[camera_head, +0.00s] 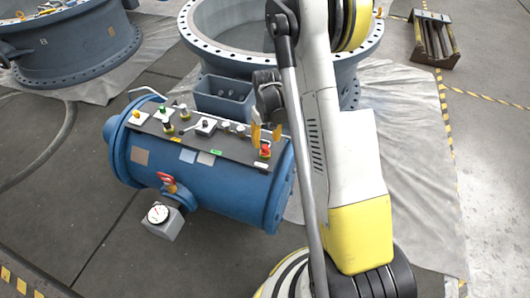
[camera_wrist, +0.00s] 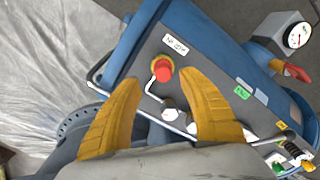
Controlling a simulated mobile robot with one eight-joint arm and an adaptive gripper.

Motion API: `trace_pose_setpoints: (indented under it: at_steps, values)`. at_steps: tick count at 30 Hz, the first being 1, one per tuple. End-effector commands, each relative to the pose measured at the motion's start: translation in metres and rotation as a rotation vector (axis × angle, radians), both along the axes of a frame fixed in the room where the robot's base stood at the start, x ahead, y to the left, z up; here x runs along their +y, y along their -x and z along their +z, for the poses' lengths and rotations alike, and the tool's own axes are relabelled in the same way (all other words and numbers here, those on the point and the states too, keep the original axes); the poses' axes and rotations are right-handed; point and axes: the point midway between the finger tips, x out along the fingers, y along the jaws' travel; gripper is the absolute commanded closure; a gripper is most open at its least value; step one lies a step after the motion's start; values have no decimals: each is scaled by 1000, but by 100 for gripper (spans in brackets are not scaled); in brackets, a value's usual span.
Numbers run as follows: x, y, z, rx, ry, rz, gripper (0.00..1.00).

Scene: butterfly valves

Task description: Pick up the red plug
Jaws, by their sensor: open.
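The red plug (camera_head: 265,149) stands at the right end of the dark panel on top of the blue cylinder (camera_head: 225,192). In the wrist view the red plug (camera_wrist: 162,72) has a round red top over a yellowish base. My gripper (camera_head: 266,137) has yellow fingers and is open, just above the plug in the head view. In the wrist view the plug shows between and slightly beyond the fingertips of my gripper (camera_wrist: 157,79). I cannot see any contact, and nothing is held.
Several other fittings, including a green-topped one (camera_head: 162,110), line the panel. A bent metal rod (camera_wrist: 152,86) stands close to the plug. A gauge (camera_head: 158,214) sits at the cylinder's front. A large flanged ring (camera_head: 222,66) stands behind. The floor in front is clear.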

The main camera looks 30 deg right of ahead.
Motion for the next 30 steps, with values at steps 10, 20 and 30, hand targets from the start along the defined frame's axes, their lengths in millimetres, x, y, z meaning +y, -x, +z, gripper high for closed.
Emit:
trace_pose_setpoints:
  at_steps: [10, 20, 30]
  values:
    - [6, 2, -47, 0, 0, 0, 51]
    - [6, 3, -45, 0, 0, 0, 92]
    - [6, 2, -45, 0, 0, 0, 96]
